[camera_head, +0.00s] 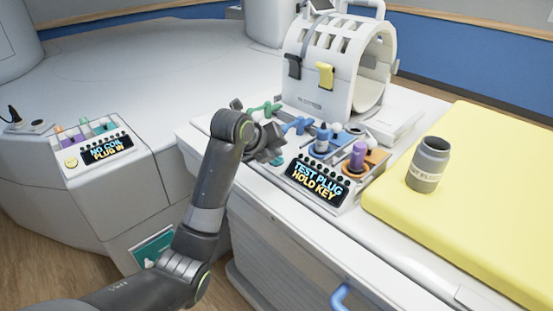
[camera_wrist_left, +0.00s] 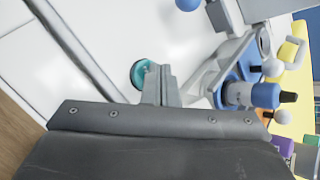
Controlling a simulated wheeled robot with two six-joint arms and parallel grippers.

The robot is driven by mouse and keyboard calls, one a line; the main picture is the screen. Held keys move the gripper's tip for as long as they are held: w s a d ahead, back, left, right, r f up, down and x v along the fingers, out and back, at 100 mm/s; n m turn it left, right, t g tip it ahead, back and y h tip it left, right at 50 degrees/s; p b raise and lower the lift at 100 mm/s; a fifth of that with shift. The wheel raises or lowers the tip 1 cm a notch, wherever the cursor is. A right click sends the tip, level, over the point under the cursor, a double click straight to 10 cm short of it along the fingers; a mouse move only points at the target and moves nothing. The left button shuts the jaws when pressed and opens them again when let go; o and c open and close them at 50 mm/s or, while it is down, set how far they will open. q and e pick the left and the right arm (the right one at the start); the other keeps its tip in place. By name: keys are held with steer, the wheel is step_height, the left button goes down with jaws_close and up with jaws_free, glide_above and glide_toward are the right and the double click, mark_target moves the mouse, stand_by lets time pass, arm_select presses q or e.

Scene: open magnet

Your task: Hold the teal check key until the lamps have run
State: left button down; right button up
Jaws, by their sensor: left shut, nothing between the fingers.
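The teal check key (camera_wrist_left: 143,73) is a round button on the white top, partly hidden by my fingertips in the left wrist view. In the head view a bit of the teal key (camera_head: 278,161) shows just below my left gripper (camera_head: 272,150). The left gripper is shut and empty, its tips (camera_wrist_left: 160,84) over the key's edge; I cannot tell whether they press it. My right gripper is out of view.
A blue plug (camera_head: 322,140) and a purple plug (camera_head: 357,156) stand right of the gripper. Behind is a white ring-shaped coil (camera_head: 320,75). A grey jar (camera_head: 429,165) stands on the yellow pad (camera_head: 480,215). A left console (camera_head: 105,150) reads "NO COIL PLUG IN".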

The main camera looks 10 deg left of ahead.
mark_target(274, 162)
arm_select(q)
steer(key=shift+f, duration=0.5)
stand_by(0.7)
stand_by(1.8)
stand_by(1.7)
steer(key=shift+r, duration=0.15)
steer(key=shift+r+p, duration=0.75)
steer(key=shift+p, duration=0.05)
step_height(274, 162, up, 5)
steer(key=p, duration=0.5)
steer(key=shift+r, duration=0.1)
